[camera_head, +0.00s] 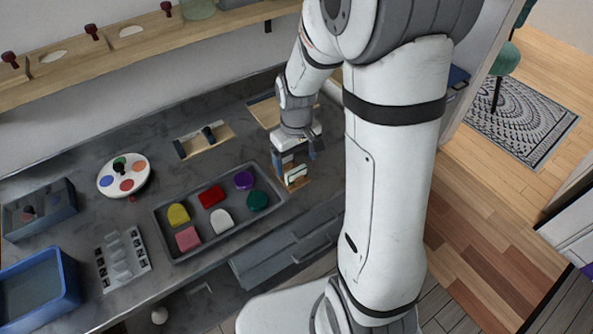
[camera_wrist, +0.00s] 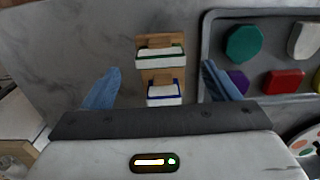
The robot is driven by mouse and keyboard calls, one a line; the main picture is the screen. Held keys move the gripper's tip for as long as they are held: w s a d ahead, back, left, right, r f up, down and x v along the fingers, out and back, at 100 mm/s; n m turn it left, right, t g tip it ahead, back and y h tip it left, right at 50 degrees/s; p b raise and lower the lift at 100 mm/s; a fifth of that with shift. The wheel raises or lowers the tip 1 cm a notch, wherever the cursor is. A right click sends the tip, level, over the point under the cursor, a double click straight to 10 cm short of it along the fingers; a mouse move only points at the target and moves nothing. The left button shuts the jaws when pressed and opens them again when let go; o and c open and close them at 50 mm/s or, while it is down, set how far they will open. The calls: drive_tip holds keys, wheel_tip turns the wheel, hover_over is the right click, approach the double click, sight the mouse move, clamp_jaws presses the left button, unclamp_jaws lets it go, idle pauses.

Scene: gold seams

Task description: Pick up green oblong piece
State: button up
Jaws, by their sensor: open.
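A green piece (camera_head: 257,200), a slightly long shape with cut corners, lies at the right end of the grey tray (camera_head: 163,226). It also shows in the wrist view (camera_wrist: 243,42), at the upper right, beyond the right finger. My gripper (camera_wrist: 162,84) is open, its two blue fingers apart with nothing held between them. In the head view my gripper (camera_head: 294,153) is above the counter just right of the tray, over a small wooden holder (camera_head: 297,184). Between the fingers in the wrist view are white blocks with green (camera_wrist: 160,57) and blue (camera_wrist: 163,92) edges.
The tray also holds purple (camera_head: 243,180), red (camera_head: 211,196), yellow (camera_head: 178,215), pink (camera_head: 188,238) and white (camera_head: 222,221) pieces. A round palette (camera_head: 124,175), a blue bin (camera_head: 70,287) and a grey rack (camera_head: 123,260) stand to the left. A wooden shelf (camera_head: 200,31) runs along the wall.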

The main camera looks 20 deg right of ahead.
sight(296, 169)
drive_tip(key=shift+f, duration=2.4)
drive_tip(key=shift+c, duration=0.4)
drive_tip(key=c, duration=1)
